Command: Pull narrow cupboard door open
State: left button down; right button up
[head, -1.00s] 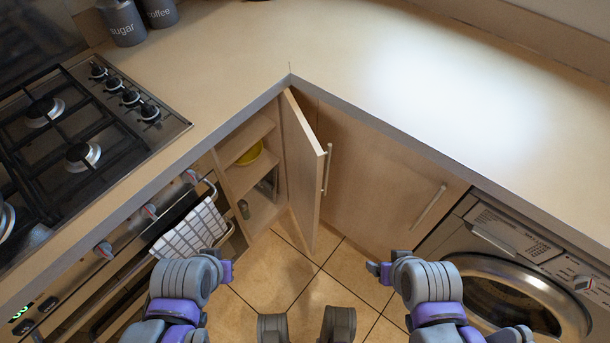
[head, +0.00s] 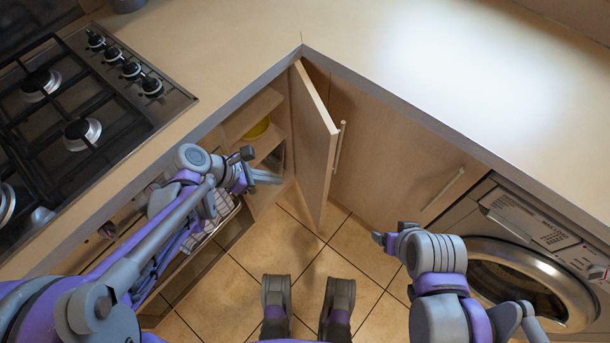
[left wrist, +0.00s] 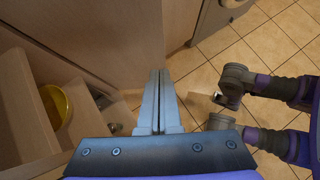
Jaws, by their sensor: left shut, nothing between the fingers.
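The narrow cupboard door (head: 315,150) stands ajar in the corner in the head view, swung out from its cupboard, with a bar handle (head: 339,147) on its outer face. My left gripper (head: 280,179) is in front of the cupboard opening, on the inner side of the door. It is shut with nothing between its fingers. In the left wrist view its fingers (left wrist: 159,75) point towards the door panel (left wrist: 115,40); I cannot tell whether they touch it. My right arm is at the right in the head view, but its fingers are not clearly visible.
Shelves in the cupboard hold a yellow bowl (head: 257,128), also in the left wrist view (left wrist: 55,105). The oven and hob (head: 80,110) are at left, a washing machine (head: 520,275) at right. The tiled floor (head: 270,245) is free before the door. The worktop (head: 230,45) overhangs.

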aim_at(316, 163)
pick_arm(q)
jog(key=b+x, duration=0.1)
jog(key=x, duration=0.3)
jog(key=d+r+b+x, duration=0.1)
jog(key=x, duration=0.7)
jog(key=shift+w+d+r+b, duration=0.25)
jog(key=shift+w+b, duration=0.1)
jog(key=shift+b, duration=0.05)
jog(key=shift+w+d, duration=0.2)
jog(key=shift+d, duration=0.2)
